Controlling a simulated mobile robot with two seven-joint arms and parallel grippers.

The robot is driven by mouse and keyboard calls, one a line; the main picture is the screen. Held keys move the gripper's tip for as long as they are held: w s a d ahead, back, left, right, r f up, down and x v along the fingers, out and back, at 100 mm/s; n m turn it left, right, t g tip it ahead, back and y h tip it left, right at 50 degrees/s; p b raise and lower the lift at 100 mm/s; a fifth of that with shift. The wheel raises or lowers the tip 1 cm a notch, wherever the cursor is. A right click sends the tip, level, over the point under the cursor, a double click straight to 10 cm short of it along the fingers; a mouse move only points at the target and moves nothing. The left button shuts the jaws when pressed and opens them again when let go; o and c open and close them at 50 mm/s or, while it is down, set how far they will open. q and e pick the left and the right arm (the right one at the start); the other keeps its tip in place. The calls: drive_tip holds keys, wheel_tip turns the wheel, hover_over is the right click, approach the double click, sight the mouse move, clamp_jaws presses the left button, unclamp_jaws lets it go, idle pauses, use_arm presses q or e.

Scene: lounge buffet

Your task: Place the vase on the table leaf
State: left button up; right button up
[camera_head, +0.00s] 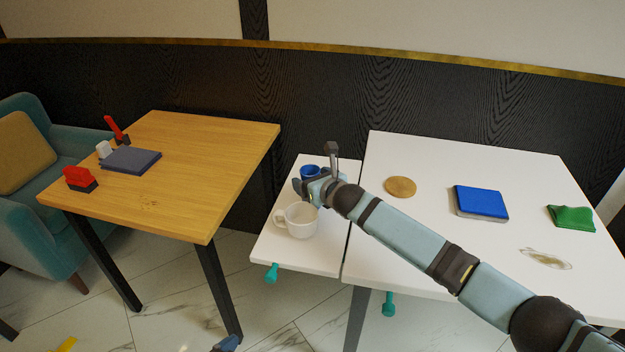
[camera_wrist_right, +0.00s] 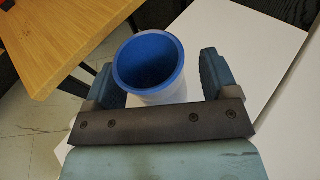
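The vase (camera_head: 309,171) is blue inside and stands on the table leaf (camera_head: 283,252), the narrow white panel left of the white table. The right wrist view shows the vase (camera_wrist_right: 151,66) from above, with a blue inside and a pale outside. My right gripper (camera_head: 314,181) is at the vase and partly hides it. Its fingers (camera_wrist_right: 158,77) are spread on either side of the vase, with a gap showing at the right finger. A blue-grey tip at the bottom edge seems to be my left gripper (camera_head: 226,343); its fingers cannot be made out.
A white mug (camera_head: 296,220) stands on the leaf in front of the vase. The white table (camera_head: 430,268) holds a round coaster (camera_head: 400,187), a blue book (camera_head: 480,202), a green cloth (camera_head: 571,218) and a stain. A wooden table (camera_head: 200,200) with several items stands left, across a gap.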

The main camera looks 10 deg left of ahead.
drive_tip(key=shift+r, duration=0.2)
use_arm(q)
drive_tip(key=p, duration=0.2)
drive_tip(key=shift+s+a+r+p, duration=0.1)
drive_tip(key=shift+a+p, duration=0.15)
drive_tip(key=shift+p, duration=0.1)
use_arm(e)
drive_tip(key=v, duration=1.2)
drive_tip(key=shift+f, duration=0.1)
